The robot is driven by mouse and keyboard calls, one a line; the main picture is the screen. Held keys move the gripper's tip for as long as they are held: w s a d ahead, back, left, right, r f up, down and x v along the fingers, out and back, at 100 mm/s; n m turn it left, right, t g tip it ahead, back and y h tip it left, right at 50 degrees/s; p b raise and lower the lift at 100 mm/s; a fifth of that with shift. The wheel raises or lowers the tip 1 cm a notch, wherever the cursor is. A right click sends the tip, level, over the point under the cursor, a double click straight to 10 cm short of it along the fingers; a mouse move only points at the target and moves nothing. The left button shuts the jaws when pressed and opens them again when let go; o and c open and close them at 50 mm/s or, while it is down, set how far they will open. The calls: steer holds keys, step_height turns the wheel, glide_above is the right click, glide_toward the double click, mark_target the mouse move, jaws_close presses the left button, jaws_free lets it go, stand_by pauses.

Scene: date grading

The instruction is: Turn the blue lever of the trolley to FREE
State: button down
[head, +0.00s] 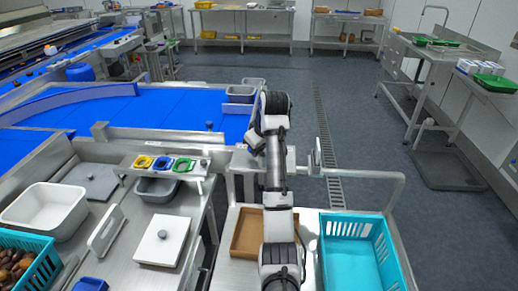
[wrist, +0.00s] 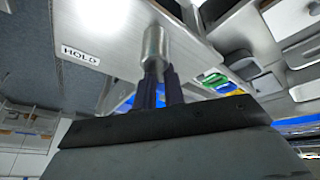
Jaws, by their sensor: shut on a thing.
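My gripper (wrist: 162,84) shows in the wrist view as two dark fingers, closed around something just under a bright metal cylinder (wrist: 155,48). A narrow blue patch shows between the fingers; I take it to be the blue lever (wrist: 160,94), mostly hidden by them. A white label reading HOLD (wrist: 80,55) is on the pale metal plate, left of the cylinder. No FREE label shows. In the head view my arm reaches over the trolley (head: 236,218), and the arm hides the lever and the fingertips.
Left is a steel bench with a white tub (head: 45,212) and a rack of yellow, blue and green rings (head: 162,164). A blue conveyor (head: 160,108) lies beyond.

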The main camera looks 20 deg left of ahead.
steer(key=shift+n, duration=0.3)
steer(key=c, duration=1.5)
jaws_free()
steer(key=shift+r, duration=0.15)
steer(key=shift+s+d+r, duration=0.1)
steer(key=shift+d+r, duration=0.15)
steer(key=shift+r, duration=0.35)
steer(key=shift+s+d+r, duration=0.3)
steer(key=shift+d+r, duration=0.05)
steer(key=shift+r, duration=0.25)
steer(key=v, duration=1)
steer(key=shift+s+r+b, duration=0.15)
steer(key=shift+r+b, duration=0.15)
steer(key=shift+r, duration=0.1)
